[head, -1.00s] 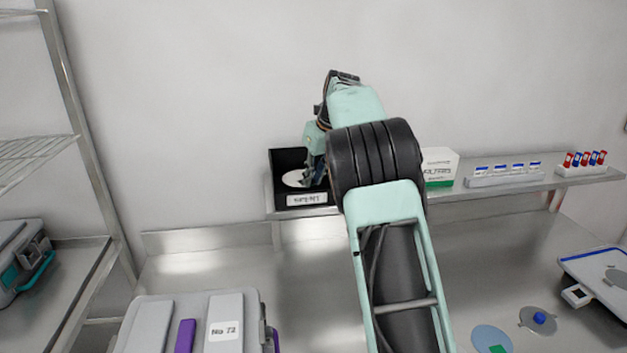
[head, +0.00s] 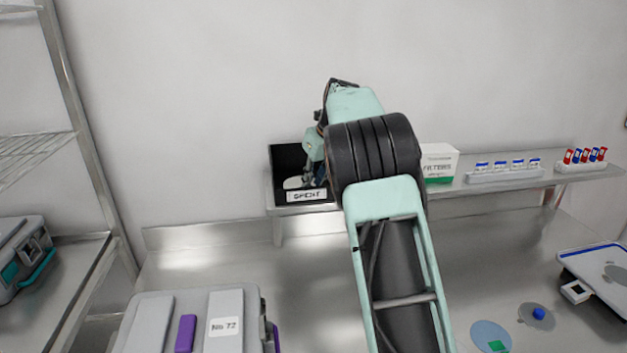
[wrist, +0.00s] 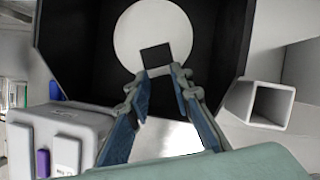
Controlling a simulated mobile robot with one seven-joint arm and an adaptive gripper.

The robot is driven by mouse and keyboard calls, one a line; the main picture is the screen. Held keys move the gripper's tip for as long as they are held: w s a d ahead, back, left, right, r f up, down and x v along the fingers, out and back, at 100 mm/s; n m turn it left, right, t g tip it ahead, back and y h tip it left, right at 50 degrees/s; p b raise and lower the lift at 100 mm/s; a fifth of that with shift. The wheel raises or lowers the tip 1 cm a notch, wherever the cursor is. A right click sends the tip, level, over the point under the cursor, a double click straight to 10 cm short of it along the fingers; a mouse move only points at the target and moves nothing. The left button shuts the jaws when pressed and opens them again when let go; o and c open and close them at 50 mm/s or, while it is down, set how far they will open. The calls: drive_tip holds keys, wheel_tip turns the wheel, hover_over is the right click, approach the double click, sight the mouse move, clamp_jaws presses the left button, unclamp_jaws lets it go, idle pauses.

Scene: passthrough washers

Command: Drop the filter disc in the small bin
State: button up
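The filter disc is a round white plate with a dark square tab near its edge, seen in the wrist view (wrist: 132,32). My gripper (wrist: 157,74) has its two fingertips at the sides of that tab and is shut on it. The small bin is a black open box labelled SPENT on the shelf, seen in the head view (head: 286,157) and in the wrist view (wrist: 70,40). The disc (head: 292,183) is inside the bin's opening, low behind the front wall. My arm hides part of the disc and the bin's right side. Whether the disc touches the floor cannot be told.
A filters box (head: 438,164), a vial rack (head: 505,172) and a rack of red and blue tubes (head: 583,160) stand farther right on the shelf. A grey case (head: 150,325) stands below on the bench. Loose discs (head: 490,335) lie at the lower right.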

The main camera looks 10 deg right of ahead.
drive_tip(key=shift+o, duration=1.2)
drive_tip(key=shift+r, duration=0.2)
drive_tip(key=v, duration=1.2)
drive_tip(key=shift+r, duration=0.4)
